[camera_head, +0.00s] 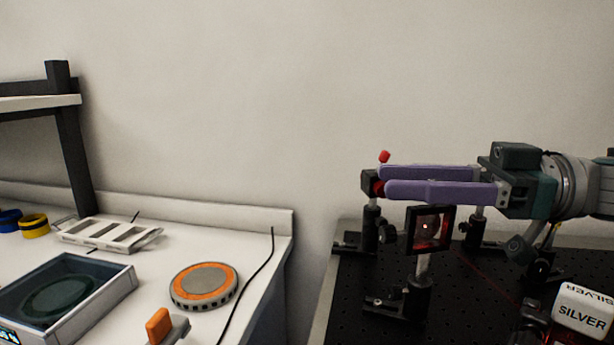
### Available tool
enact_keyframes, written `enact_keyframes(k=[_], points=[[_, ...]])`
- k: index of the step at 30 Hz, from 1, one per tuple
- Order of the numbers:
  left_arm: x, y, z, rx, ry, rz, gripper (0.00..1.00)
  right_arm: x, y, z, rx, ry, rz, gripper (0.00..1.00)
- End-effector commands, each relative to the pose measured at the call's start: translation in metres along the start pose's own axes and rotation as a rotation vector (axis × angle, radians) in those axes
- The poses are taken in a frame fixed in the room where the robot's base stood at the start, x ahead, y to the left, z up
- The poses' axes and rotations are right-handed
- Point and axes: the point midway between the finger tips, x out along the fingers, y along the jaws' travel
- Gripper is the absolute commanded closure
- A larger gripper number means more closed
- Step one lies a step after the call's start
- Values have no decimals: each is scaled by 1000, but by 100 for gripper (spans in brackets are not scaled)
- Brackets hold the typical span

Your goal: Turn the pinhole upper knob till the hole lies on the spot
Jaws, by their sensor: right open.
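My right gripper (382,181) comes in from the right with two long purple fingers pointing left. Its jaws are open, and the fingertips are at a dark mount (367,181) on a post. One red knob (384,156) stands up at the mount's top, just above the fingers. Another red knob (377,188) shows at the fingertips, partly hidden by them; I cannot tell whether they touch it. The pinhole's hole cannot be made out. My left gripper is not in view.
The black breadboard (465,312) carries several posts. A box marked SILVER (583,309) stands at lower right. On the white bench (262,232) at left are an orange-topped round device (204,285), a white rack (108,233) and an open tray (107,296). A wall rises behind.

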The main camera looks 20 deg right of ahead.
Motion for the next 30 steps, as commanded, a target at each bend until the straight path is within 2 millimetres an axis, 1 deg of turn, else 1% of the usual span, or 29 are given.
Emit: enact_keyframes(k=[1, 6, 9, 12, 16, 28, 30], points=[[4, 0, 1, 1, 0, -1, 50, -8, 1, 3, 1, -3, 4, 48], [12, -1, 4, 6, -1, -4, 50, -39, 1, 4, 0, -6, 5, 48], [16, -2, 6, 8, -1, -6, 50, -54, 1, 4, 1, -5, 4, 48], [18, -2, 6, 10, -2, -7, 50, -64, 0, 2, 0, -3, 3, 48], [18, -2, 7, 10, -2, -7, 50, -69, 0, 1, 0, -1, 1, 48], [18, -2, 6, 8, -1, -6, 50, -69, 0, 0, 0, 0, 1, 48], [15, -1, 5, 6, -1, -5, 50, -69, 0, -3, -1, 0, 1, 48]])
